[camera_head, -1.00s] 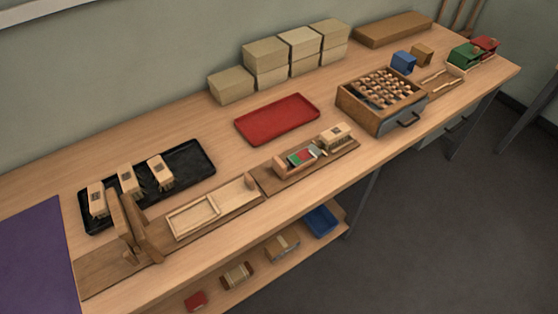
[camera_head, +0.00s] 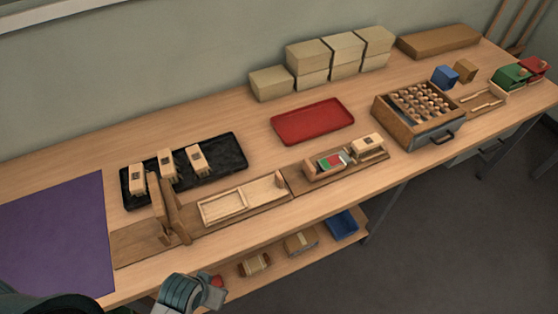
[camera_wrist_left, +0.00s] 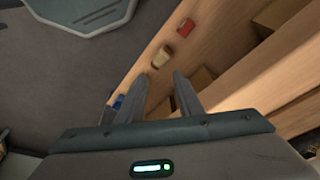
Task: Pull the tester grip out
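The part that looks like the tester is a wooden unit with a green and red face (camera_head: 330,163) on a board at the table's front edge in the head view. A pale block (camera_head: 367,145) sits at its right end; I cannot tell which part is the grip. My left arm enters at the bottom left of the head view, in front of the table edge and well apart from the unit. In the left wrist view my left gripper (camera_wrist_left: 160,75) has its two fingers apart with nothing between them. My right gripper is not in view.
A wooden stand (camera_head: 170,212), a framed tray (camera_head: 224,205) and a black tray (camera_head: 226,171) with brush blocks lie left of the unit. A red tray (camera_head: 313,122) and a drawer box (camera_head: 408,128) are beyond. The lower shelf holds a blue bin (camera_head: 343,224) and several small items.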

